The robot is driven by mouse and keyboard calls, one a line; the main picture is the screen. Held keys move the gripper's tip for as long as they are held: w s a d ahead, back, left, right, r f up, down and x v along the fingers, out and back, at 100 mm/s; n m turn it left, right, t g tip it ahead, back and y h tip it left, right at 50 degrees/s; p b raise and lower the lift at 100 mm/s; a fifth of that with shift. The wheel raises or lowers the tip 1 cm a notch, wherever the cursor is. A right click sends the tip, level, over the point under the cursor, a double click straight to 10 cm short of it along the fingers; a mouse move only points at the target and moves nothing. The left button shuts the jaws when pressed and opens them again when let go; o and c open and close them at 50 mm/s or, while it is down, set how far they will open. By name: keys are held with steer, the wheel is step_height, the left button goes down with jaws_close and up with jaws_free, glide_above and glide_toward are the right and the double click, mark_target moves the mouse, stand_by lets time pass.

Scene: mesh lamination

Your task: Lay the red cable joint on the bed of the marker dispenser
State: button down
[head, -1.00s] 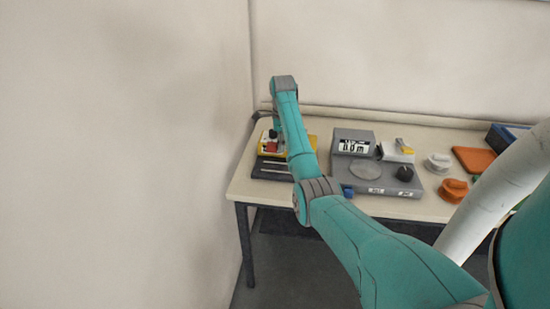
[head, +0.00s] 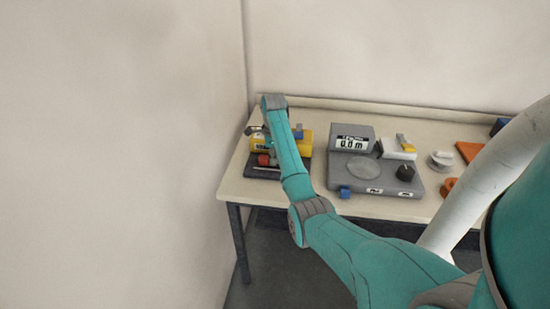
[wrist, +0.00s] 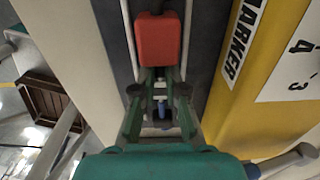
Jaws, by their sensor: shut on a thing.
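The red cable joint (wrist: 158,38) is a red block with dark ends in the wrist view. My gripper (wrist: 160,76) is shut on its near end. It also shows as a small red spot in the head view (head: 263,160). The marker dispenser (wrist: 250,85) has a yellow body with "MARKER" lettering, to the right of the joint in the wrist view. Its dark grey bed (wrist: 203,60) with pale rods runs beneath the joint. Whether the joint touches the bed cannot be told. In the head view my forearm hides part of the dispenser (head: 306,141).
A grey device with a display (head: 352,143) and round plate stands to the right on the table (head: 235,185). Beyond it are a grey spool (head: 441,160) and orange items (head: 468,151). A wall is close on the left.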

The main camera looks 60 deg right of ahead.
steer(key=shift+f, duration=0.2)
steer(key=c, duration=1.2)
jaws_free()
steer(key=shift+f, duration=0.15)
